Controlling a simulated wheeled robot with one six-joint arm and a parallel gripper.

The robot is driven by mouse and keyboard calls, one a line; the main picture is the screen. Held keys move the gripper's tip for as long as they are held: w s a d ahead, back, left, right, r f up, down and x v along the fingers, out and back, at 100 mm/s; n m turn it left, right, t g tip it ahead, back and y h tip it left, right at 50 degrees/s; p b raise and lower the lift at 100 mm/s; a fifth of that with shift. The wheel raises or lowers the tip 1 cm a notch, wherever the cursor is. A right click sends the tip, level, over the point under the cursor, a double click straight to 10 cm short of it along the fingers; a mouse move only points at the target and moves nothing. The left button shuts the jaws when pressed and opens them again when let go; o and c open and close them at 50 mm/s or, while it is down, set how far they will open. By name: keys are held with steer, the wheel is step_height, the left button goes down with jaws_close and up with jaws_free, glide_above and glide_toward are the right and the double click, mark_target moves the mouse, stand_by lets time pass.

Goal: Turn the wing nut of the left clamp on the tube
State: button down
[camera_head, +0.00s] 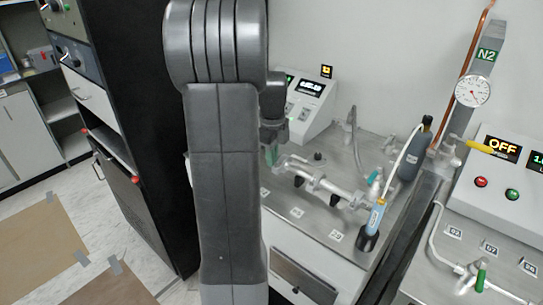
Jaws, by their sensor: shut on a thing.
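A metallic tube (325,185) runs across the grey bench top, from left to lower right, with clamps along it. The left clamp (282,165) is at the tube's left end, close beside my dark arm. My gripper (271,150) points down over this end and is shut on the wing nut of the left clamp. The nut is small and mostly hidden by the fingers; a bit of green shows there. Another clamp (374,186) with a teal part is at the tube's right end.
A display box (305,105) stands behind the tube. A black cabinet (135,110) is left of my arm.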

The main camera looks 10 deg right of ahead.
steer(key=shift+s+d, duration=0.1)
steer(key=c, duration=1.7)
jaws_free()
steer(key=shift+o, duration=0.8)
steer(key=shift+s, duration=0.1)
steer(key=shift+r, duration=0.15)
step_height(320, 180, up, 2)
steer(key=shift+d+r+p, duration=0.1)
steer(key=shift+p, duration=0.95)
step_height(320, 180, up, 13)
steer(key=p, duration=1.1)
steer(key=shift+r, duration=0.2)
